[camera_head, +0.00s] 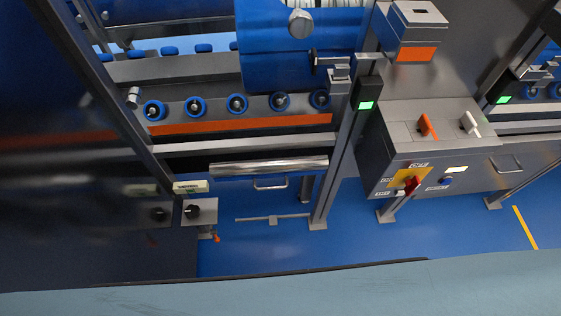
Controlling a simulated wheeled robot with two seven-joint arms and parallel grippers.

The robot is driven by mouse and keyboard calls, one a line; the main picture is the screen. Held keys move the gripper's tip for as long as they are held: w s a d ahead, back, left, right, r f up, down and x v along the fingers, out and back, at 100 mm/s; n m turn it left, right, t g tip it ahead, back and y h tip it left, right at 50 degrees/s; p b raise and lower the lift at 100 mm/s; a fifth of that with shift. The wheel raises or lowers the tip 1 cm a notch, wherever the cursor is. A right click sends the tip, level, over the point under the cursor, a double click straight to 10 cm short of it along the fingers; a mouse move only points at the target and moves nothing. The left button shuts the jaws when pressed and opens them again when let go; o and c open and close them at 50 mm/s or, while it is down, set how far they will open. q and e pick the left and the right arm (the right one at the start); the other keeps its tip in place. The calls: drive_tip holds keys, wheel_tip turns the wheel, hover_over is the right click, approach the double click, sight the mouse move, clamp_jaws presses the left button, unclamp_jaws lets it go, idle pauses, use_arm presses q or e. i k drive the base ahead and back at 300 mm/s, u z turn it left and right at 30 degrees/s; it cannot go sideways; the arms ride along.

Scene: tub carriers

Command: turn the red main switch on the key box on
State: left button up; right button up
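The key box (452,150) is a grey cabinet on legs at the right of the head view. On its front is a yellow plate (400,177) carrying the red main switch (412,185). The switch handle is tilted; small labels sit around it, too small to read surely. A blue button (446,182) and a pale lit label (456,169) are to its right. An orange handle (427,126) and a white handle (469,123) stand on the sloping top. Neither of my grippers is in view.
A grey post with a green light (365,105) stands left of the key box. Left of it is a machine with blue rollers (237,104) and a blue tub-like body (297,50). A small dark-knobbed box (199,211) is at lower left. Blue floor (300,248) is open in front.

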sight(411, 182)
drive_tip(key=z, duration=3.55)
drive_tip(key=i, duration=1.95)
drive_tip(key=u, duration=3.1)
